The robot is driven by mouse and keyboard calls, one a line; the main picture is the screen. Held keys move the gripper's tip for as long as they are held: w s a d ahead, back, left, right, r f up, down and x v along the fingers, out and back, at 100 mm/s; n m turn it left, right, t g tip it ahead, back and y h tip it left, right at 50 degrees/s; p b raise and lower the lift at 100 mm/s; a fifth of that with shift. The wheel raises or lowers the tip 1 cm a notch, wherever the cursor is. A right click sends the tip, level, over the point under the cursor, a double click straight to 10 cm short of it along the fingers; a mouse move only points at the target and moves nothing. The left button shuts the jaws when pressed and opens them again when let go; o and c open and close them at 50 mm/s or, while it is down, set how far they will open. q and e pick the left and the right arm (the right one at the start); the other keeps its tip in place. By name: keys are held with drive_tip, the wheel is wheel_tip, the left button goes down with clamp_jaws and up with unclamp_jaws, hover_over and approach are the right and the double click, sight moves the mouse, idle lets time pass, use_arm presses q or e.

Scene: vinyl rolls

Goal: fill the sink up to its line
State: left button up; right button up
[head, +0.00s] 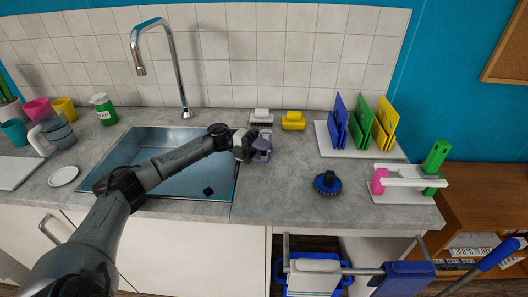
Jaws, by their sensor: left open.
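The sink (130,140) is a rectangular metal basin set into the grey counter at the left. Its inside looks bluish, and I cannot tell how much water is in it or make out a line. A small dark square (208,191) shows in the basin near its front right. A tall chrome faucet (165,45) stands behind the sink, its spout over the back left; no stream shows. My left arm crosses the basin. My left gripper (262,147) is open just past the sink's right edge, near a small grey-and-white object (261,117). My right gripper is out of view.
A yellow block (293,121), a dark blue round brush (327,184) and a rack of coloured boards (361,123) stand right of the sink. A green bottle (103,108), cups and a glass jug (58,132) stand left.

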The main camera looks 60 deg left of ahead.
use_arm(q)
drive_tip(key=b+v, duration=0.3)
drive_tip(key=v, duration=1)
drive_tip(key=shift+s+a, duration=0.2)
drive_tip(key=shift+a, duration=0.15)
